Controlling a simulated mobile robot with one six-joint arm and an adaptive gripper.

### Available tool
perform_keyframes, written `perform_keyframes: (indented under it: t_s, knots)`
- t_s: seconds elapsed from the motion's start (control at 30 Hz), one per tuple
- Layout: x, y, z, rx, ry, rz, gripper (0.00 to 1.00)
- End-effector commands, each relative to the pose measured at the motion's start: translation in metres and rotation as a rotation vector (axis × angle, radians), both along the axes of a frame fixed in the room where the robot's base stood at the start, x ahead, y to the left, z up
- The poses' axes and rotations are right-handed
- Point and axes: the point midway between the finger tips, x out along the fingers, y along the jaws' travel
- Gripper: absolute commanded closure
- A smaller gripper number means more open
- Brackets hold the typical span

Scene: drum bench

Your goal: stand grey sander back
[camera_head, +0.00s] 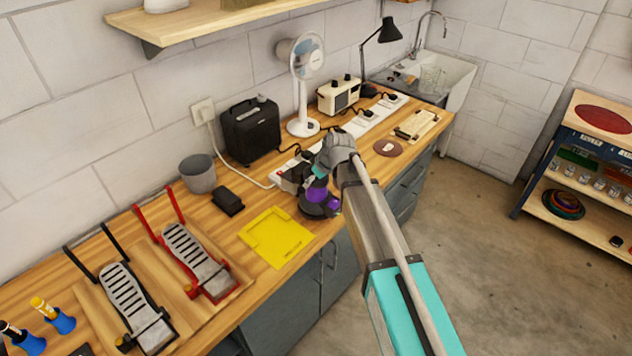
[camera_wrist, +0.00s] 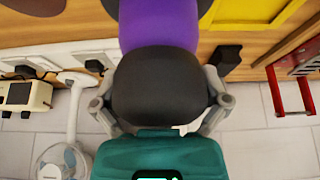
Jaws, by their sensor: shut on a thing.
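The sander (camera_head: 316,203) has a purple middle and a dark grey to black cap and base. It is under my gripper (camera_head: 325,168) near the front edge of the bench, just right of the yellow mat. It looks roughly upright; I cannot tell whether its base touches the wood. In the wrist view the sander's dark cap (camera_wrist: 160,85) fills the middle, with the purple body beyond it. My gripper (camera_wrist: 160,98) is shut on this cap, one finger on each side. The far end of the sander is cut off in the wrist view.
The yellow mat (camera_head: 278,238) is bare. A small black block (camera_head: 228,202), a grey bucket (camera_head: 198,174) and a black case (camera_head: 251,130) are left and behind. A power strip (camera_head: 350,131) and a white fan (camera_head: 303,127) stand behind. Pedals (camera_head: 200,262) occupy the left.

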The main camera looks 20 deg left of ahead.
Motion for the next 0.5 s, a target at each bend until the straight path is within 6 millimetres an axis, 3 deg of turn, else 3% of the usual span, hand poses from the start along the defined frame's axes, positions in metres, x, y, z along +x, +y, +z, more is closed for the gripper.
perform_keyframes:
  t_s: [0.5]
  knots:
    - [0.0022,0.0029,-0.0034,0.002,-0.001,0.000,0.66]
